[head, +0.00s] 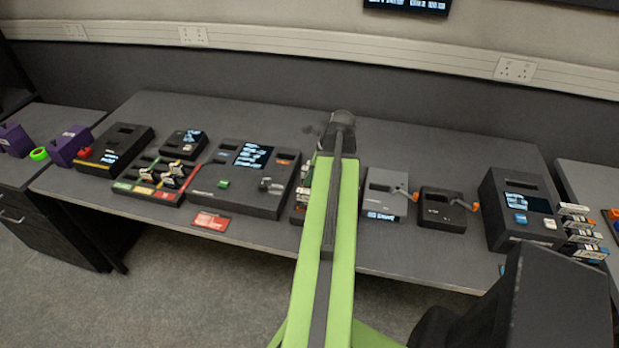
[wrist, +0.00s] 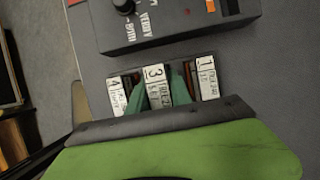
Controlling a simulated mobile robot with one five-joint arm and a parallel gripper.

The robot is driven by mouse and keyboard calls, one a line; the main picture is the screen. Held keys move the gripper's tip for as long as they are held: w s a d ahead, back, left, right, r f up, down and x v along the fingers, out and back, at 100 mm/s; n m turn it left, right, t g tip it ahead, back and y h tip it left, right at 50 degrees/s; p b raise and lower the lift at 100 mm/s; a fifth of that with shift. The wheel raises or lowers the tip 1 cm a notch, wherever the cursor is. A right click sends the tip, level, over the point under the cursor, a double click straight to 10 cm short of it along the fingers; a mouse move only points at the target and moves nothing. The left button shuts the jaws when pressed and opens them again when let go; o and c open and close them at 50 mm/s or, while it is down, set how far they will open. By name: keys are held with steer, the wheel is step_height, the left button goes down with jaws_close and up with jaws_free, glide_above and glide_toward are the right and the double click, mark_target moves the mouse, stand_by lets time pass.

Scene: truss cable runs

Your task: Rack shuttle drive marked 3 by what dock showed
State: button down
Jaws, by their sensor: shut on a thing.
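The shuttle drive marked 3 (wrist: 155,88) has a white label and stands between the green fingers of my gripper (wrist: 162,92) in the wrist view. The gripper is shut on it. A drive marked 4 (wrist: 117,97) is to its left and a drive marked 1 (wrist: 207,80) to its right, with brown slots between. In the head view, my arm hides the gripper and most of this holder (head: 300,197). The large dark dock (head: 232,198) with a lit screen, a green button and a knob is left of my arm. The rack (head: 148,189) with green, yellow and red labels holds several drives.
A red card (head: 211,221) lies before the dock. Grey (head: 386,190) and black (head: 442,210) devices with orange-tipped levers stand right of my arm. A screened box (head: 520,215) is farther right. A box's dial (wrist: 123,6) is close above the drives in the wrist view.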

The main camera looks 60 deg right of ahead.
steer(key=shift+f+b, duration=1.65)
stand_by(1.1)
stand_by(0.3)
steer(key=c, duration=1.1)
jaws_free()
steer(key=o, duration=0.3)
steer(key=shift+o, duration=0.2)
steer(key=shift+w+r, duration=0.1)
steer(key=shift+w, duration=0.05)
step_height(320, 180, up, 8)
steer(key=p, duration=0.7)
steer(key=shift+f+p, duration=0.2)
steer(key=shift+p, duration=0.2)
steer(key=shift+f, duration=0.1)
